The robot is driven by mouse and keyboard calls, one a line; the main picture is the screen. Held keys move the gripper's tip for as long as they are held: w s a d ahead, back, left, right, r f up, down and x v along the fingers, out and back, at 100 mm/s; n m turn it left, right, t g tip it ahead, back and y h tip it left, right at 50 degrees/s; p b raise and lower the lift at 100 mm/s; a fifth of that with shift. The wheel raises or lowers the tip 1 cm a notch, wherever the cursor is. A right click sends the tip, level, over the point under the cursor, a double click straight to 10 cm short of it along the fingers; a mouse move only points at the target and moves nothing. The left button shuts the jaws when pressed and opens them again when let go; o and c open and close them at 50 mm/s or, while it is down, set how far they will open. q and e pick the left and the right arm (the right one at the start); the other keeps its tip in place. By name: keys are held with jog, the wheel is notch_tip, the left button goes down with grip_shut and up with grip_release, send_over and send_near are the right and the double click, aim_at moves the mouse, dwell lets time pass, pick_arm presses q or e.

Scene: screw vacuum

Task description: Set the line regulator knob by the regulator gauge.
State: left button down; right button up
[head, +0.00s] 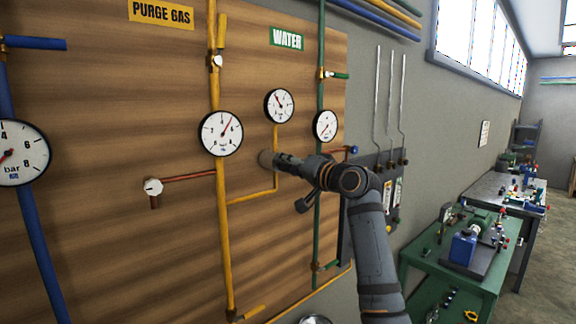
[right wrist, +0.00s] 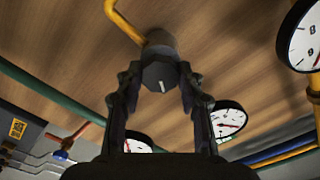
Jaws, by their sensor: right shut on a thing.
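The line regulator knob (head: 265,159) is a dark round knob at the end of a yellow branch pipe on the wooden panel. In the right wrist view the knob (right wrist: 160,76) shows a pale line on its front face. My right gripper (head: 275,160) is shut on the knob, one finger on each side. The small white gauge (head: 279,106) above the knob, on the same yellow branch, appears to be the regulator gauge; its red needle points up and left. This gauge (right wrist: 228,119) is partly hidden in the right wrist view. My left gripper is not in view.
A larger gauge (head: 221,133) is on the yellow pipe at left, and another gauge (head: 325,126) on the green pipe at right. A green bench (head: 450,252) with a blue device stands at right.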

jog(key=shift+m, duration=1.1)
jog(key=shift+f, duration=0.1)
jog(key=o, duration=1.2)
jog(key=v, duration=1.2)
